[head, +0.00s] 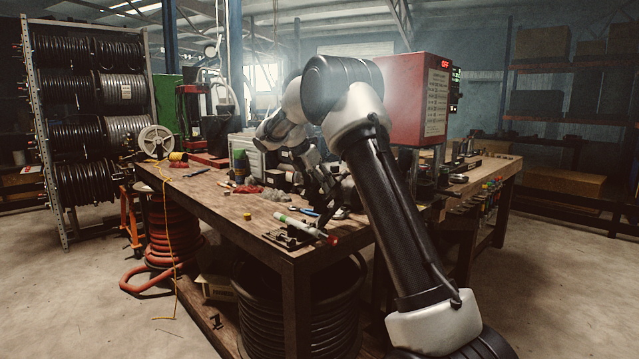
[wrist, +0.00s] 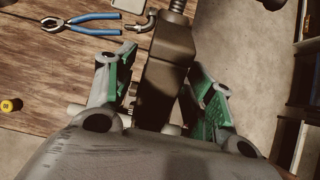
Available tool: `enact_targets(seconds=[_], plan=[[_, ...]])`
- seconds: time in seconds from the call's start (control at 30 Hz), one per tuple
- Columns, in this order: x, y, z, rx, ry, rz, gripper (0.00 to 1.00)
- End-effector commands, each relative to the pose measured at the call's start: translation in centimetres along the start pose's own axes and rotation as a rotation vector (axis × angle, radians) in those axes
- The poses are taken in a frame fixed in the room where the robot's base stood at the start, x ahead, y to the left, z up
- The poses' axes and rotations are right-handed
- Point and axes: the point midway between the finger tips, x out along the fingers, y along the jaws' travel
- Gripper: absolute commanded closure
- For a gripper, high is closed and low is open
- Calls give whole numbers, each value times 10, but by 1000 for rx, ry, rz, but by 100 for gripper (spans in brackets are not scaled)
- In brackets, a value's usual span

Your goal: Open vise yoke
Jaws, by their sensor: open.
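The dark metal vise (wrist: 168,60) runs up the middle of the wrist view, at the edge of the wooden bench. A threaded screw (wrist: 178,5) shows at its top, and a small hooked metal piece (wrist: 148,20) beside it on the left. I cannot tell which part is the yoke's latch, or whether the yoke is closed. My gripper (wrist: 163,65) is open, with one green-padded finger on each side of the vise body. Contact is not clear. In the head view my gripper (head: 322,182) is over the bench's near corner and mostly hides the vise.
Blue-handled pliers (wrist: 82,22) and a yellow cap (wrist: 11,105) lie on the bench left of the vise. A pale green-and-white tube (head: 300,226) lies near the bench's front edge (head: 287,252). A red machine (head: 412,95) stands behind my arm. Floor is open beyond the edge.

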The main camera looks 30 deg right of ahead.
Motion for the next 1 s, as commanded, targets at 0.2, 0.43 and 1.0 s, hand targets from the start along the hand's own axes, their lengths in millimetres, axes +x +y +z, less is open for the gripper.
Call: enact_targets(seconds=[0.2,0.43,1.0], plan=[[-32,1,0,-1,-2,5,46],[-83,1,0,0,0,4,46],[-119,0,0,0,0,1,46]])
